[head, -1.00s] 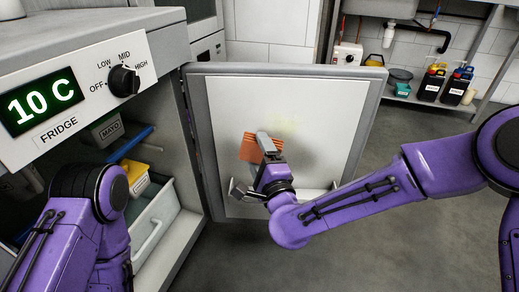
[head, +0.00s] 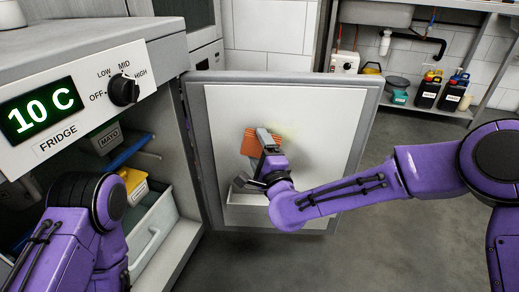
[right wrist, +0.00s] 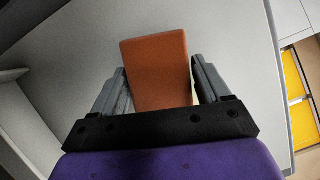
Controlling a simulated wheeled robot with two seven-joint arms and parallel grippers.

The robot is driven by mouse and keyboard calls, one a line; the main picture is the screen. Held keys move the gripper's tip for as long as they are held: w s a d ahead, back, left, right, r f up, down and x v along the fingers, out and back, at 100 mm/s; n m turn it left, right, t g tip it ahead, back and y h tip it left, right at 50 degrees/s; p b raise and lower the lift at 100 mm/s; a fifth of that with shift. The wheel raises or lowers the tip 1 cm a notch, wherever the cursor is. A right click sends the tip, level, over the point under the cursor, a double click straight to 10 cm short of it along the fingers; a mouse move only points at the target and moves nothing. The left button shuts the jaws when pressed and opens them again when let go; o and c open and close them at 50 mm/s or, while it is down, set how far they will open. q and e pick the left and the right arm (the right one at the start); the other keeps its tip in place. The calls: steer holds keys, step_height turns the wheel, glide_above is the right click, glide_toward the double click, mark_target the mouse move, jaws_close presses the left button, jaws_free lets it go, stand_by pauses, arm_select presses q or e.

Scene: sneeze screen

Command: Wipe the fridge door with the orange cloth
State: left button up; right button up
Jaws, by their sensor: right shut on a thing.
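The fridge door (head: 232,105) stands open, its pale inner panel facing me. A faint yellowish smudge (head: 287,131) shows on the panel, just right of the cloth. My right gripper (head: 266,142) is at the panel, shut on the orange cloth (head: 252,142). In the right wrist view the orange cloth (right wrist: 157,72) sits between the two grey fingers of the right gripper (right wrist: 158,85), with the pale panel behind it. I cannot tell how firmly the cloth touches the panel. My left arm shows at the lower left, but its gripper is out of view.
The fridge body (head: 70,115) with its dial and display is at the left. Inside are a mayo box (head: 107,140), a yellow-lidded box (head: 133,182) and a drawer (head: 150,235). A door bin (head: 245,213) sits below my gripper. Bottles (head: 428,90) stand on a rear shelf.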

mark_target(299, 137)
steer(key=shift+w, duration=0.9)
steer(key=shift+s+d+p, duration=0.2)
steer(key=shift+d+p, duration=0.1)
steer(key=shift+d, duration=1.8)
steer(key=shift+d+r+p, duration=0.1)
steer(key=shift+d+p, duration=0.5)
steer(key=shift+d, duration=3.35)
